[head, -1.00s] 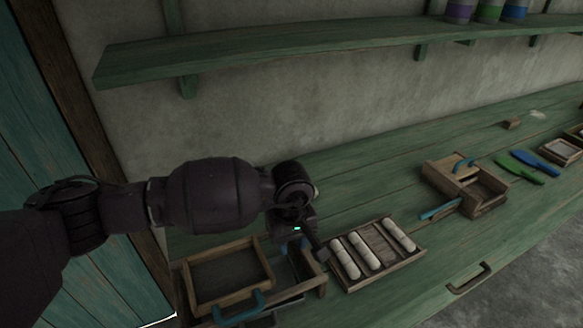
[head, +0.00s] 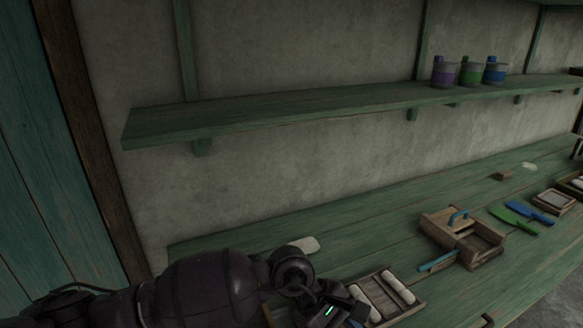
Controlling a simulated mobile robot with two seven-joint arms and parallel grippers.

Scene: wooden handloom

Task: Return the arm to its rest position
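My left arm comes in from the lower left in the head view, low over the left end of the green workbench (head: 345,225). My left gripper (head: 345,318) is at the bottom edge, beside a wooden tray (head: 408,308) with pale rolls (head: 398,288). Its fingertips are cut off or hidden, so I cannot tell whether it is open or shut. My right gripper is not in view.
A wooden box with a blue handle (head: 460,238) stands right of the tray. Green (head: 512,220) and blue (head: 530,212) tools lie further right. A green shelf (head: 300,108) with three cans (head: 468,72) runs above. The bench's back strip is mostly clear.

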